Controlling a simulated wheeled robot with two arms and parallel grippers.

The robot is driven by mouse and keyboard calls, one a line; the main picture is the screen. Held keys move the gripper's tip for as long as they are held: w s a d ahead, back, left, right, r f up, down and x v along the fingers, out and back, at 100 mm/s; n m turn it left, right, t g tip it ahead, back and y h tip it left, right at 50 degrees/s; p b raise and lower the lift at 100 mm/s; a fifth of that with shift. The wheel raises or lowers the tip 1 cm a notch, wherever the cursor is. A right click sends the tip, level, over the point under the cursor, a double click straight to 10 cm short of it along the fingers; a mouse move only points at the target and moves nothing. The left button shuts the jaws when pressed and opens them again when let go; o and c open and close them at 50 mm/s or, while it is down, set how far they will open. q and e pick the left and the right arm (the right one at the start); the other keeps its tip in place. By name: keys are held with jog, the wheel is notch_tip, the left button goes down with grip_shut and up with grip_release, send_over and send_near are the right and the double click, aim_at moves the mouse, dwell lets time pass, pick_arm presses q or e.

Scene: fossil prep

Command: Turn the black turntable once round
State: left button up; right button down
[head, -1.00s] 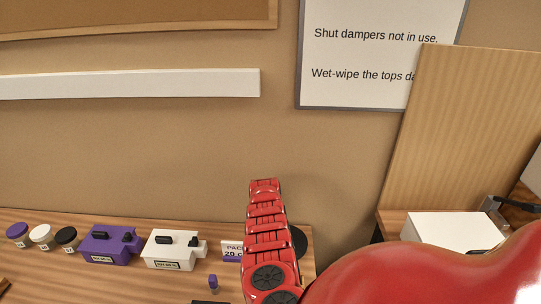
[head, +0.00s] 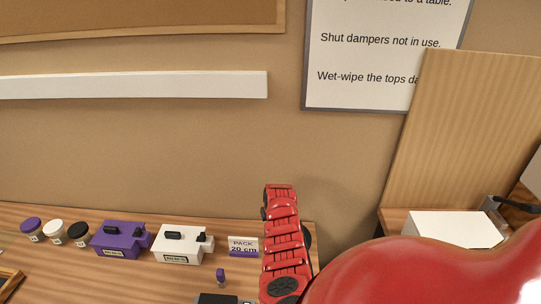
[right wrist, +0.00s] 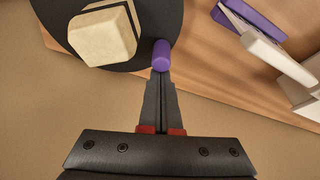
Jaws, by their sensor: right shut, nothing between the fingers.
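The black turntable (right wrist: 60,18) shows in the right wrist view as a dark round disc, cut off by the top edge. A pale block (right wrist: 103,38) with a black band sits on it. A purple peg (right wrist: 161,55) stands near the disc's rim. My right gripper (right wrist: 162,78) is shut and empty, its tips right at the peg; I cannot tell whether they touch. In the head view my red arm hides most of the turntable, and only a dark edge (head: 308,241) shows beside it. My left gripper is not in view.
On the bench stand lidded jars (head: 54,231), a purple box (head: 120,240), a white box (head: 181,244), a "PACK 20 cm" sign (head: 243,247) and a small purple-topped item (head: 220,276). A wooden panel (head: 460,140) and white block (head: 455,229) are at right. The wall is close behind.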

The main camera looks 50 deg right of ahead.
jog(key=shift+s+a+n+y+b, duration=0.4)
jog(key=shift+a+n+b, duration=0.4)
jog(key=shift+n, duration=0.4)
jog(key=shift+r, duration=0.1)
